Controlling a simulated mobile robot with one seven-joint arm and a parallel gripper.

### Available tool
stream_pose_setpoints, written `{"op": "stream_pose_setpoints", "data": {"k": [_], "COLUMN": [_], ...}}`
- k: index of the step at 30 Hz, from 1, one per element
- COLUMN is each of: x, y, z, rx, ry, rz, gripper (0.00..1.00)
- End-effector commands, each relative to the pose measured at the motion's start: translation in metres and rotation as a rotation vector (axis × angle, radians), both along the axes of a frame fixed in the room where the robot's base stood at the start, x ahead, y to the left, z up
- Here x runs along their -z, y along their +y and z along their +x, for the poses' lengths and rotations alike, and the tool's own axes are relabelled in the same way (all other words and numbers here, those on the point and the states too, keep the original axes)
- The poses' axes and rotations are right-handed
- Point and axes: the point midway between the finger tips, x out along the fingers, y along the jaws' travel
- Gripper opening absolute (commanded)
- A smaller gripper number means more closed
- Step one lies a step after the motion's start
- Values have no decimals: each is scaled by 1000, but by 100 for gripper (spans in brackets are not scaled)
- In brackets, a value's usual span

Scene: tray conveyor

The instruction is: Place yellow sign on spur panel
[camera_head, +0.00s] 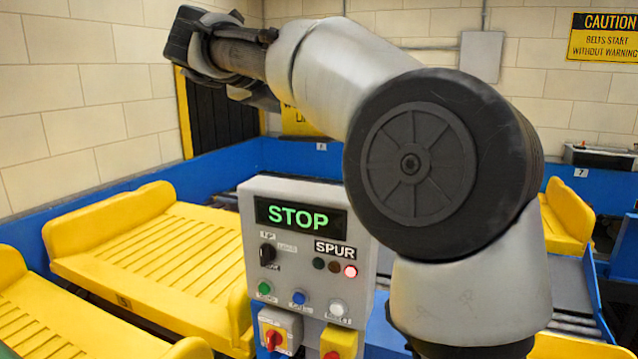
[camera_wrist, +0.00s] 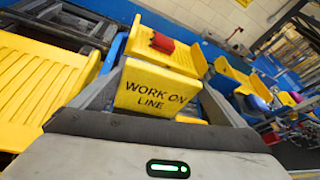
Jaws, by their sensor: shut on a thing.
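The yellow sign reads "WORK ON LINE" in the wrist view (camera_wrist: 158,92). My gripper (camera_wrist: 160,100) is shut on it, with a dark finger at each side. In the head view, a yellow plate (camera_head: 297,124) with part of the same lettering shows beside my gripper (camera_head: 262,98); my forearm hides the rest. The spur panel (camera_head: 250,215) is a grey box, upright in the middle of the head view. It has a green STOP display (camera_head: 300,216), a SPUR label, a lit red lamp, knobs and buttons. The sign is apart from the panel, above and behind it in the picture.
Yellow slatted trays (camera_head: 165,245) stand left of the panel, inside blue side walls (camera_head: 215,165). Another yellow tray (camera_head: 566,215) is at right. A yellow caution sign (camera_head: 603,36) hangs on the block wall. A red object (camera_wrist: 162,42) lies on a tray in the wrist view.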

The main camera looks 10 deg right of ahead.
Motion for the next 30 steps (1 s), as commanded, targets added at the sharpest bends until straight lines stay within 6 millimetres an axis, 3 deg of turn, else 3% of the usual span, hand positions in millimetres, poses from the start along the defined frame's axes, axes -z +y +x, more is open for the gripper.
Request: {"op": "stream_pose_setpoints", "data": {"k": [21,30], "x": [93,99], "y": [-1,0], "z": [0,0], "rx": [2,2], "ry": [0,-3], "rz": [-1,1], "gripper": [52,52]}}
